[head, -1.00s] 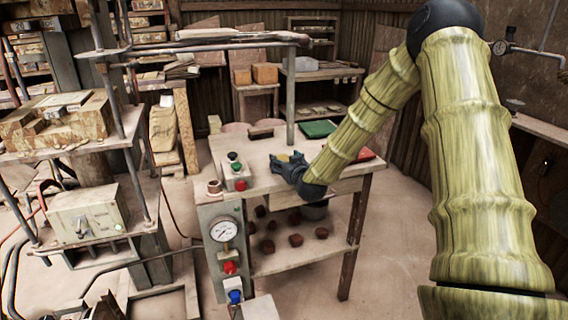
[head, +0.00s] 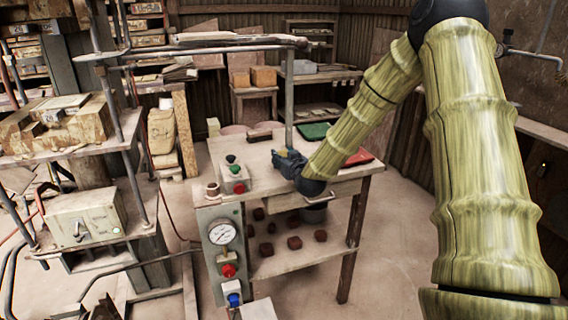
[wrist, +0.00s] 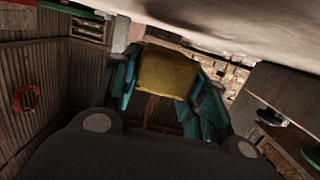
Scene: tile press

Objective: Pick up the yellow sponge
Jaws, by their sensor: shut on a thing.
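The yellow sponge (wrist: 167,80) sits between the two teal-edged fingers of my gripper (wrist: 160,95) in the wrist view. The fingers are shut on its sides. The rest of the sponge is hidden there. I cannot tell from the head view how far the sponge is from the tabletop.
On the table are a green tray (head: 315,131), a red one (head: 358,158) partly behind my arm, a dark brush-like block (head: 259,135) and a button box (head: 234,178). A gauge panel (head: 222,233) stands at the table's front left.

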